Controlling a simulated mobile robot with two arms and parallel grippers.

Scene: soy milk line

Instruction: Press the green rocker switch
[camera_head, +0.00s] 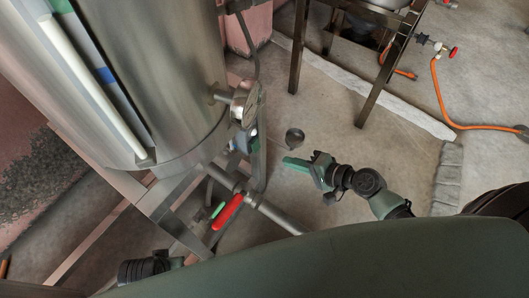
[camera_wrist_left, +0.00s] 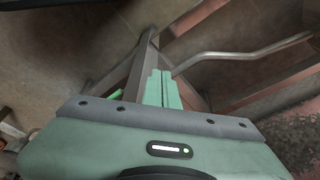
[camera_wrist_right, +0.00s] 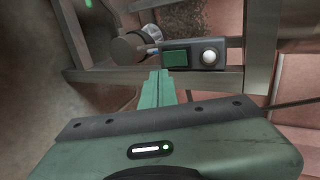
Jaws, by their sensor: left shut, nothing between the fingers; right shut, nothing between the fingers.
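The green rocker switch (camera_wrist_right: 175,58) sits on a dark box (camera_wrist_right: 193,46) beside a white round button (camera_wrist_right: 210,57) in the right wrist view. The box is fixed to a metal frame. My right gripper (camera_wrist_right: 158,75) is shut and empty, its tips just below and left of the switch in that view; I cannot tell how large the gap is. In the head view the right gripper (camera_head: 286,162) points left toward the tank stand. My left gripper (camera_wrist_left: 163,73) is shut and empty, low among metal bars.
A large steel tank (camera_head: 160,70) with a gauge (camera_head: 245,102) stands on a metal frame. A red valve handle (camera_head: 227,212) is on the pipe below it. A metal stand (camera_head: 376,85) and an orange hose (camera_head: 440,95) are farther right. Floor between is mostly clear.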

